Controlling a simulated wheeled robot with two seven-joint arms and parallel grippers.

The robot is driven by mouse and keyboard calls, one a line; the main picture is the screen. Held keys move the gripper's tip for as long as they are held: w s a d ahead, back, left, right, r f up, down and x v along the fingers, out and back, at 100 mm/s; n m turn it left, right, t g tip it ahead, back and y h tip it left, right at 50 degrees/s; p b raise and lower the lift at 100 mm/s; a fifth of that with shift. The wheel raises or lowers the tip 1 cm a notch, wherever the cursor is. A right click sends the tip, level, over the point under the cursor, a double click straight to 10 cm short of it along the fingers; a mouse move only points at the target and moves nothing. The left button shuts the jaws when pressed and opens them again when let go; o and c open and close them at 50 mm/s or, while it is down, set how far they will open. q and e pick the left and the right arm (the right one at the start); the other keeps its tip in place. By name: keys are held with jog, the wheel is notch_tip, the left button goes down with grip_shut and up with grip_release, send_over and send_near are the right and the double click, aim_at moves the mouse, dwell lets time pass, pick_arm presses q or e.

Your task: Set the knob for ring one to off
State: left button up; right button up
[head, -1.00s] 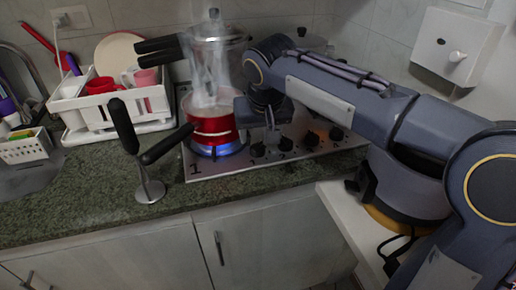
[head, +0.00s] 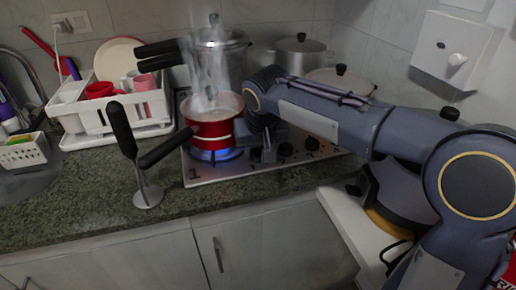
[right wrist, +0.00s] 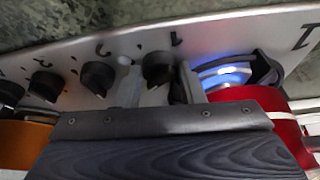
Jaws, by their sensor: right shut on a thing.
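The stove (head: 208,176) has a row of black knobs along its front edge. The knob for ring one (right wrist: 158,68) is nearest the lit burner in the right wrist view. My right gripper (right wrist: 156,84) has a finger on either side of it and is shut on it. In the head view my right gripper (head: 267,148) is low over the front left of the knob row, partly hidden by my arm. A blue flame (head: 215,155) burns under the steaming red pot (head: 210,128), and also shows in the right wrist view (right wrist: 226,76). My left gripper is not in view.
The red pot's black handle (head: 165,147) sticks out to the front left. A black-handled utensil (head: 148,196) stands on the counter beside the stove. The other knobs (right wrist: 97,78) are close beside my gripper. A large pot (head: 222,62) stands behind.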

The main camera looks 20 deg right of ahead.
jog(key=shift+r, duration=0.1)
jog(key=shift+c, duration=0.5)
jog(key=shift+n+p, duration=0.35)
jog(key=shift+n, duration=0.05)
jog(key=n+p, duration=0.1)
jog(key=n+y, duration=0.1)
jog(key=n+p, duration=0.1)
jog(key=shift+d+r+n+y+p, duration=0.1)
jog(key=shift+d+n+y+p, duration=0.15)
jog(key=shift+n+y+p, duration=0.15)
jog(key=n+y+p, duration=0.1)
jog(key=n, duration=0.2)
jog(key=shift+w+d+g+p, duration=0.1)
jog(key=shift+w+g+p, duration=0.05)
jog(key=shift+g+p, duration=0.25)
jog(key=shift+n+y+p, duration=0.4)
jog(key=shift+n+p, duration=0.1)
jog(key=shift+n, duration=0.6)
jog(key=shift+g, duration=0.3)
jog(key=o, duration=1)
